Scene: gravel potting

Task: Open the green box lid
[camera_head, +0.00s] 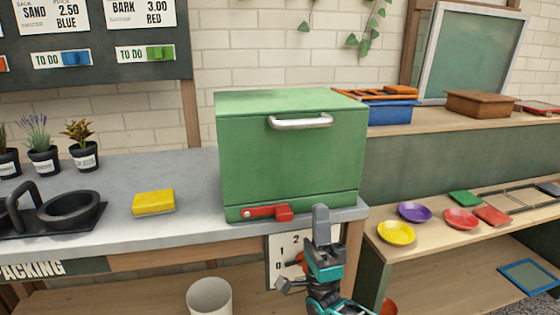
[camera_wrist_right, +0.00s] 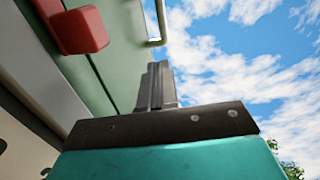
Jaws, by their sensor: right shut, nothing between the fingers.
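The green box (camera_head: 290,155) stands on the grey counter with its lid (camera_head: 285,100) down. A silver bar handle (camera_head: 300,121) is on the upper front of the box. A red latch (camera_head: 268,212) lies across the lower front; its block also shows in the right wrist view (camera_wrist_right: 82,30). My right gripper (camera_head: 320,212) is in front of the box's lower right, just right of the latch, fingers up and shut with nothing between them. In the right wrist view, its fingers (camera_wrist_right: 155,85) point up beside the green front, with the handle (camera_wrist_right: 154,22) beyond. My left gripper is not in view.
A yellow sponge-like block (camera_head: 153,202) and a black holder (camera_head: 55,211) are on the counter (camera_head: 190,222) left of the box. Potted plants (camera_head: 43,150) stand behind. Coloured saucers (camera_head: 397,233) lie on the right-hand shelf. A white bin (camera_head: 210,297) is below the counter.

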